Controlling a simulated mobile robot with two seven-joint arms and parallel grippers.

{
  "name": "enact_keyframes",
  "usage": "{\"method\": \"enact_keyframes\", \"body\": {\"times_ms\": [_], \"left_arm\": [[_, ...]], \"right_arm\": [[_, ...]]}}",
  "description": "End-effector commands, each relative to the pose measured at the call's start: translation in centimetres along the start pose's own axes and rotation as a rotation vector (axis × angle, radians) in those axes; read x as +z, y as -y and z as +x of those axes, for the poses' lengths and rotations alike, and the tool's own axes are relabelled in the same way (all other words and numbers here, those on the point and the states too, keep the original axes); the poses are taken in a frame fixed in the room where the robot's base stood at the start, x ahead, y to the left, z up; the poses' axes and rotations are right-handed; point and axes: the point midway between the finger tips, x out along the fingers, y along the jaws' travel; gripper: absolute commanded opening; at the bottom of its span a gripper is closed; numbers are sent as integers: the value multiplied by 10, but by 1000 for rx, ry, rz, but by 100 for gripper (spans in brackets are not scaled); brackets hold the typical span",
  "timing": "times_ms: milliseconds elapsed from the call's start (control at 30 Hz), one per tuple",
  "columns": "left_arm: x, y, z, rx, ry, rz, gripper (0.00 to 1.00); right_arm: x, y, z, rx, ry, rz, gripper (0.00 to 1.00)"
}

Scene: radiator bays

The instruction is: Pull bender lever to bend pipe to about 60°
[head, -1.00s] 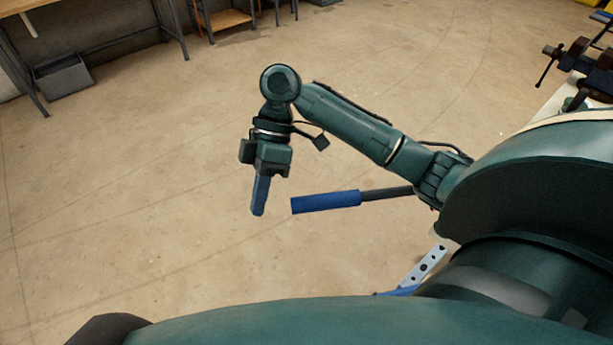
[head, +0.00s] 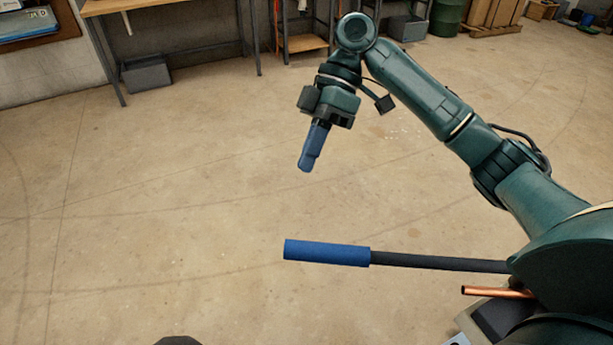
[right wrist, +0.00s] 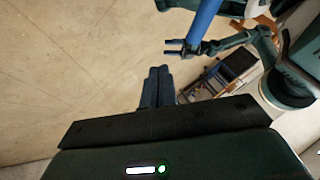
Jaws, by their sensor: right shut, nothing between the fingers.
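The bender lever is a dark bar with a blue grip (head: 327,252), reaching left over the floor in the head view. A copper pipe (head: 497,291) shows its end just below the lever, at the right; the rest of it is hidden behind my arm. My right gripper (head: 304,169) has blue fingers, is shut and empty, and points down. It is above the lever grip in the picture and apart from it. In the right wrist view its fingers (right wrist: 156,88) are together. A blue bar (right wrist: 205,20) there looks like the lever grip.
A workbench (head: 150,8) with a grey bin (head: 147,74) stands at the back left. A green drum (head: 445,18) and pallet of boxes (head: 493,12) stand at the back. The floor around the lever grip is clear.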

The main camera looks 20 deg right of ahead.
Motion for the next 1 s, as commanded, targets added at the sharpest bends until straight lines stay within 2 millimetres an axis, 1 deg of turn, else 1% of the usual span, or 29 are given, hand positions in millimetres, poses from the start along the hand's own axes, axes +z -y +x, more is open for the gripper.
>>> {"method": "enact_keyframes", "body": {"times_ms": [33, 400, 433, 533, 700, 800, 1000], "left_arm": [[0, 0, 0, 0, 0, -1, 49], [1, 0, 1, 1, -1, -4, 49], [0, 0, 0, 1, -2, -4, 49], [-3, 0, -1, -1, 0, 1, 49], [-4, 0, -2, -3, -1, 7, 49], [-4, 0, -2, -4, 0, 8, 49], [-3, 0, -2, -4, 3, 8, 49]], "right_arm": [[1, 0, 9, -3, 1, 0, 0], [1, 1, 88, -4, 1, 0, 0], [0, 3, 90, -2, 1, -1, 0], [-2, 20, 93, 0, 1, -2, 0], [-3, 34, 98, 0, 1, 0, 0], [-3, 38, 100, -1, 0, 0, 0], [-3, 38, 100, 0, 0, 1, 0]]}}
